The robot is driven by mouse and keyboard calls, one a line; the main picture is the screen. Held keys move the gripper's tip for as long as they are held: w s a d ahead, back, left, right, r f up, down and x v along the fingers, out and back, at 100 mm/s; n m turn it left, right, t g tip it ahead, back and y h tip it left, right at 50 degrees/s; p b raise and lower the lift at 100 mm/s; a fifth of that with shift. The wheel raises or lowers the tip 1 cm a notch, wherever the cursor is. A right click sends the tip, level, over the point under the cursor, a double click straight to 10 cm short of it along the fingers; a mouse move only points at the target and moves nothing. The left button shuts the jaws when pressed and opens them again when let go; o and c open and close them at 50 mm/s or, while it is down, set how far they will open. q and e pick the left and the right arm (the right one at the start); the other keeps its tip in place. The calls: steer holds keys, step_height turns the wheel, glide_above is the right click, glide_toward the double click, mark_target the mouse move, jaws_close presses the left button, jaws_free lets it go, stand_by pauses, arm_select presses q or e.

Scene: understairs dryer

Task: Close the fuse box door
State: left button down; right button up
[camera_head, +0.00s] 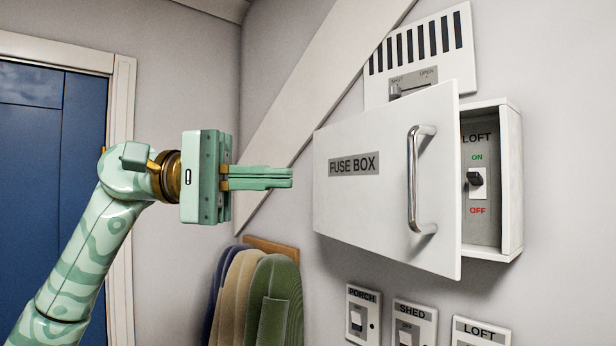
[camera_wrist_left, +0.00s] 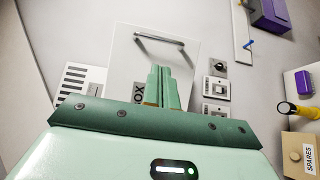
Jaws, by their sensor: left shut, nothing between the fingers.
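The fuse box door (camera_head: 360,215) is a white panel with a "FUSE BOX" label and a silver bar handle (camera_head: 413,180). It stands partly open, swung out from the white fuse box (camera_head: 511,190), whose inside shows a loft switch (camera_head: 475,179) at the right. My left gripper (camera_head: 291,178) is shut and empty, to the left of the door and apart from it in the head view. In the left wrist view the shut fingers (camera_wrist_left: 161,76) overlap the lower part of the door (camera_wrist_left: 180,62), below the handle (camera_wrist_left: 160,40). My right gripper is not in view.
A vent with a shut/open slider (camera_head: 420,55) is above the box. Several labelled switches, such as the porch switch (camera_head: 362,315), are below it. Coats (camera_head: 258,300) hang at lower middle. A blue door (camera_head: 45,190) is at left. A spares box (camera_wrist_left: 302,153) shows in the wrist view.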

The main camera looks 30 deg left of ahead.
arm_select(q)
steer(key=p+x, duration=0.4)
steer(key=x, duration=0.8)
steer(key=shift+d, duration=0.35)
steer(key=shift+a, duration=0.1)
